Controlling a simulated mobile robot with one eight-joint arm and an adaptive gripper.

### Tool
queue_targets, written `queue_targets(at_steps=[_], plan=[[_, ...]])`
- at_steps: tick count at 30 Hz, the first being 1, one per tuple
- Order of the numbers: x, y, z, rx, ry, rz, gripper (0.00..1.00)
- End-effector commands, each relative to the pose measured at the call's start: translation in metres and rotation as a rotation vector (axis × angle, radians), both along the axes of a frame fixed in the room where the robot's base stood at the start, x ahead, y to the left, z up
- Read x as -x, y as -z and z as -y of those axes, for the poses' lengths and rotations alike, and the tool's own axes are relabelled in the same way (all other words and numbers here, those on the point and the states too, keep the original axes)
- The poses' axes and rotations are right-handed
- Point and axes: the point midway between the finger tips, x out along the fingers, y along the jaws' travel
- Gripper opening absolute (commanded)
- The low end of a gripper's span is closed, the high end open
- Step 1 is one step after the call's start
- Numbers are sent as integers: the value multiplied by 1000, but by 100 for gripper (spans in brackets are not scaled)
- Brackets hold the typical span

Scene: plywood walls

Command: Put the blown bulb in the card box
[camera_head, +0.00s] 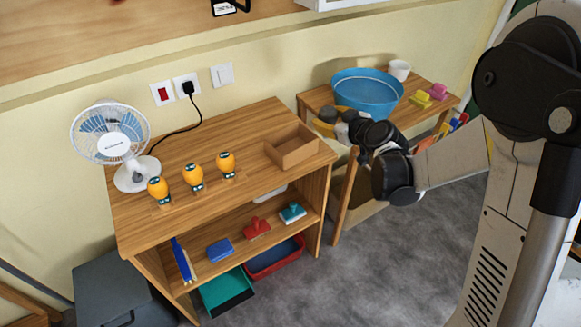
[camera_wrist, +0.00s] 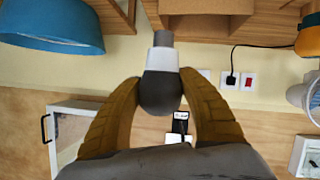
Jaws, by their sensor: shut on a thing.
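A bulb (camera_wrist: 160,92) with a dark grey globe, white collar and grey cap is between the tan fingers of my gripper (camera_wrist: 160,85) in the wrist view. The fingers are shut on its globe, and the cap points away from the palm. In the head view my gripper (camera_head: 335,120) is in the air right of an open brown card box (camera_head: 292,152), in front of the right-hand table. The box stands at the right end of the wooden desk. Its inside is only partly visible.
Three orange rounded objects (camera_head: 193,178) and a white fan (camera_head: 110,145) stand on the desk (camera_head: 235,135). A blue basin (camera_head: 366,92), white cup (camera_head: 399,70) and coloured blocks (camera_head: 430,95) are on the right-hand table. A beige box (camera_head: 365,205) is underneath.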

Motion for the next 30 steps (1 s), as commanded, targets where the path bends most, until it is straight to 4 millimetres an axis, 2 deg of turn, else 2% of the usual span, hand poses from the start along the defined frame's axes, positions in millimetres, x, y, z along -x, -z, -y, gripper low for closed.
queue_targets(at_steps=[2,12,15,22,27,30], plan=[[-4,10,-7,0,-1,0,16],[-36,59,-80,1,-4,1,16],[-44,67,-94,1,-2,1,16],[-49,78,-105,0,1,0,16],[-49,105,-104,0,1,0,16],[-49,114,-104,0,1,0,16]])
